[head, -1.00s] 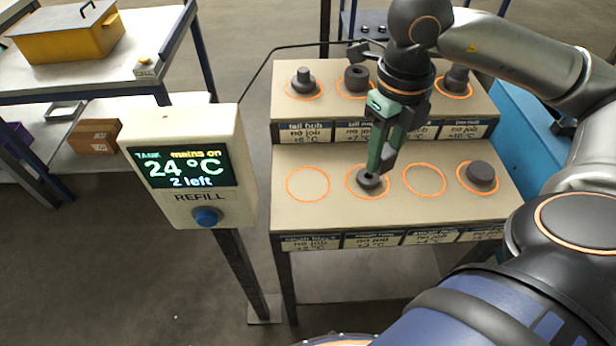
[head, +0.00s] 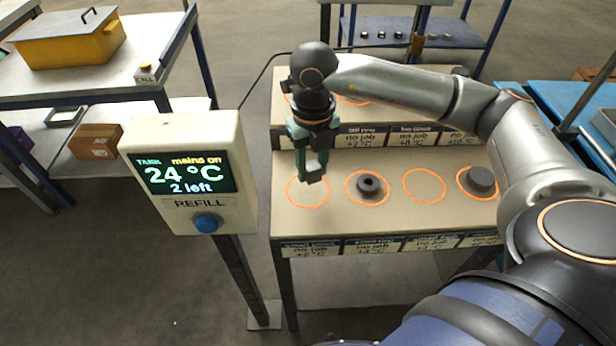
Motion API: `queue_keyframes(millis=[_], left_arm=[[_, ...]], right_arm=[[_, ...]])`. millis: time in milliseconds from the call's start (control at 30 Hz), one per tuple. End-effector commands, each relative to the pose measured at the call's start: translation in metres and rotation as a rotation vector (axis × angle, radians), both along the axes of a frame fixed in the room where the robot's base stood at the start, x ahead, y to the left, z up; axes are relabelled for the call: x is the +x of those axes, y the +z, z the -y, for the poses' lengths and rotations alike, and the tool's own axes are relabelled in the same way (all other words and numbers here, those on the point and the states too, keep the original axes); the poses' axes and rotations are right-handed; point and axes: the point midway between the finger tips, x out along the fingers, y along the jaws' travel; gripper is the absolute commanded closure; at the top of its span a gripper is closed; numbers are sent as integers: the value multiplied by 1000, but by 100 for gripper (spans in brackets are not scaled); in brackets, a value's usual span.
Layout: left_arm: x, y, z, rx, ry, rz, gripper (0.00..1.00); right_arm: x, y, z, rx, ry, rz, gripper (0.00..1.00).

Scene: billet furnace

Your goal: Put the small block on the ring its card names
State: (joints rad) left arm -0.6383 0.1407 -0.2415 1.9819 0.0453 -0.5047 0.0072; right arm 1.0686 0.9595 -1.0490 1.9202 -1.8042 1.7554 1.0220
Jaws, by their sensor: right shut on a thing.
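My right gripper (head: 314,168) is shut on a small dark block (head: 315,174), mostly covered by the fingers. It is over the far-left orange ring (head: 293,202) of the lower step, towards its back edge; I cannot tell whether the block touches the surface. A dark round piece with a hole (head: 369,187) sits in the second ring. The third ring (head: 424,201) is empty. A dark puck (head: 481,180) sits in the fourth ring. Cards line the front edge (head: 312,247); their small text is hard to read. My left gripper is not in view.
A white tank box (head: 190,170) stands left of the stand, reading 24 °C, mains on, 2 left, with a blue REFILL button (head: 207,223). My right arm hides much of the upper step. A yellow box (head: 68,40) is on the left table.

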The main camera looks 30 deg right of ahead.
Motion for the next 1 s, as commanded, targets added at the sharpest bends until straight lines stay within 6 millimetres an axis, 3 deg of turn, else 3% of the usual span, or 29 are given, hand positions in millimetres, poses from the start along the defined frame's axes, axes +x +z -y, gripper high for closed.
queue_keyframes(millis=[167,400,767,800,1000], left_arm=[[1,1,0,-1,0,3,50],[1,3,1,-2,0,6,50],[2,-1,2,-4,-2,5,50],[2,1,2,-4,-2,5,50],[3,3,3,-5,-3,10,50]], right_arm=[[7,-11,-4,-1,0,-1,100],[8,-41,-4,-1,0,0,100],[8,-46,-4,0,0,1,100],[8,-45,-4,-1,0,0,57],[8,-45,-4,-1,0,0,34]])
